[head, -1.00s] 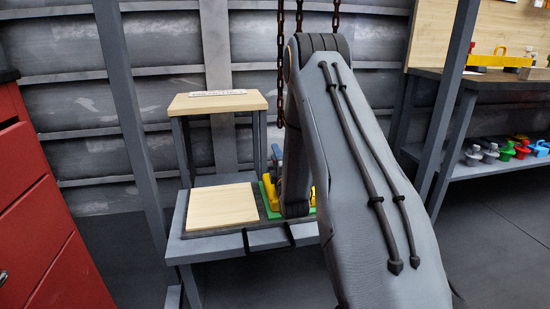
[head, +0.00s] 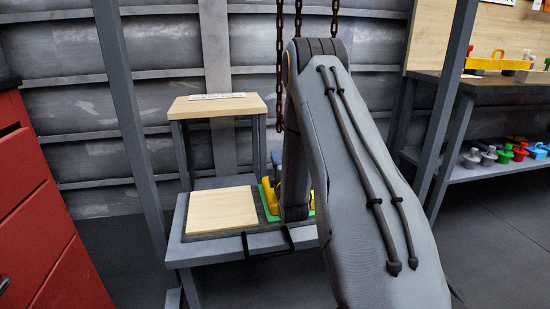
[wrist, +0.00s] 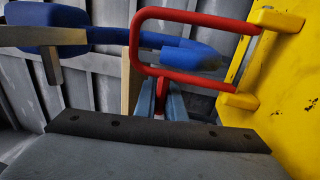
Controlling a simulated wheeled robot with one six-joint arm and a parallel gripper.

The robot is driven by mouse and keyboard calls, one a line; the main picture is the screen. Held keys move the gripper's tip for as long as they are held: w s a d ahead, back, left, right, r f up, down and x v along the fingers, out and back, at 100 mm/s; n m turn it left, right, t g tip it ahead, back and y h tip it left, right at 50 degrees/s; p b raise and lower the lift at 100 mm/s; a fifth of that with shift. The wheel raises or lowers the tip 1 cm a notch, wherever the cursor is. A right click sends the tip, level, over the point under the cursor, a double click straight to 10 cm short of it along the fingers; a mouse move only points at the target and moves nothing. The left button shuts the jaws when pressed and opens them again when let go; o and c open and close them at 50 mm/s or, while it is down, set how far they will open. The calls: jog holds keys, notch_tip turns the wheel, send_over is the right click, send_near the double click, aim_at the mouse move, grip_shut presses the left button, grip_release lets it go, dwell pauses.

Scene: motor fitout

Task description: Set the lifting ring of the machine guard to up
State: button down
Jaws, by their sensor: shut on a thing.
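The machine guard is a yellow panel (wrist: 285,95) at the right of the wrist view. Its lifting ring (wrist: 190,14) is a red rounded loop that joins the panel at two yellow lugs and stands out to the left. My gripper (wrist: 163,88) has its grey fingers closed around red material at the lower left of the loop. In the head view, the yellow guard (head: 270,198) sits on a green base on a low grey bench, partly hidden by my arm. The ring and fingers are hidden there.
A blue padded part (wrist: 45,27) lies left of and behind the ring. In the head view, a pale board (head: 220,208) covers the bench's left. Chains (head: 279,70) hang above. A red cabinet (head: 40,220) and a workbench (head: 480,85) flank the area.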

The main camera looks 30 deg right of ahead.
jog(key=shift+r, duration=0.35)
jog(key=c, duration=1.8)
grip_release()
jog(key=shift+c, duration=0.2)
jog(key=shift+f, duration=0.1)
jog(key=p+v, duration=0.1)
jog(key=v, duration=0.7)
jog(key=shift+p, duration=0.35)
jog(key=shift+w, duration=0.1)
